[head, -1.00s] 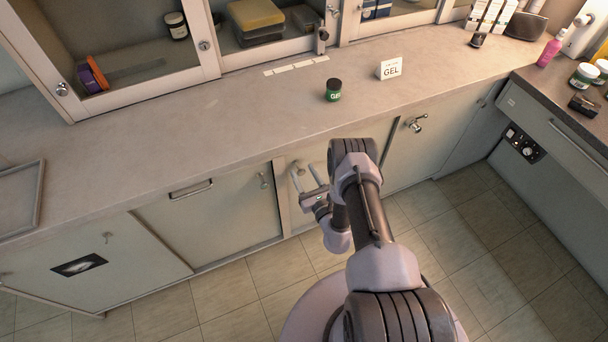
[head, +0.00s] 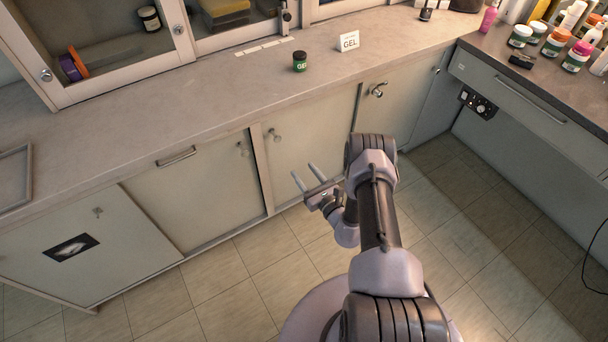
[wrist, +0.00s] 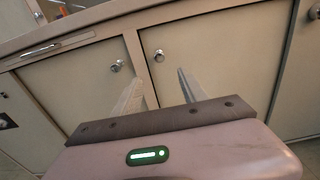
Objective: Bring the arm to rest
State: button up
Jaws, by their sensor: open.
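My gripper (head: 306,178) is open and empty in the head view, its two fingers apart and pointing toward the cabinet doors below the counter. My arm is folded in front of my base, clear of the counter front. In the wrist view my gripper (wrist: 158,82) shows both fingers spread with nothing between them, and two cabinet doors with round knobs beyond.
Cabinet doors (head: 210,185) with knobs stand in front of my gripper. A side counter at the right holds several jars and bottles (head: 555,42). The tiled floor (head: 250,275) around my base is clear.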

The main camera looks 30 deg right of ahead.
jog(key=shift+w, duration=0.1)
jog(key=w+a+r+n+y, duration=0.4)
jog(key=a+r, duration=0.1)
jog(key=r, duration=0.4)
jog(key=s+a+r+n+g+y, duration=0.3)
jog(key=a+r+n+g+y, duration=0.25)
jog(key=a+r, duration=0.35)
jog(key=s+a+r+n+g+y, duration=0.2)
jog(key=a+r+n+g+y, duration=0.35)
jog(key=r, duration=0.55)
jog(key=s+a+r+n+g+h, duration=0.3)
jog(key=s+a+r+n+h, duration=0.15)
jog(key=s, duration=0.45)
jog(key=s+a+r+n+g+h, duration=0.35)
jog(key=s+n, duration=0.25)
jog(key=s, duration=0.4)
jog(key=s+d+r+n+t+h, duration=0.3)
jog(key=s+d+n+t+h, duration=0.2)
jog(key=s+d, duration=0.4)
jog(key=shift+s+d+r+h, duration=0.15)
jog(key=shift+s+r+h, duration=0.2)
jog(key=shift+h, duration=0.45)
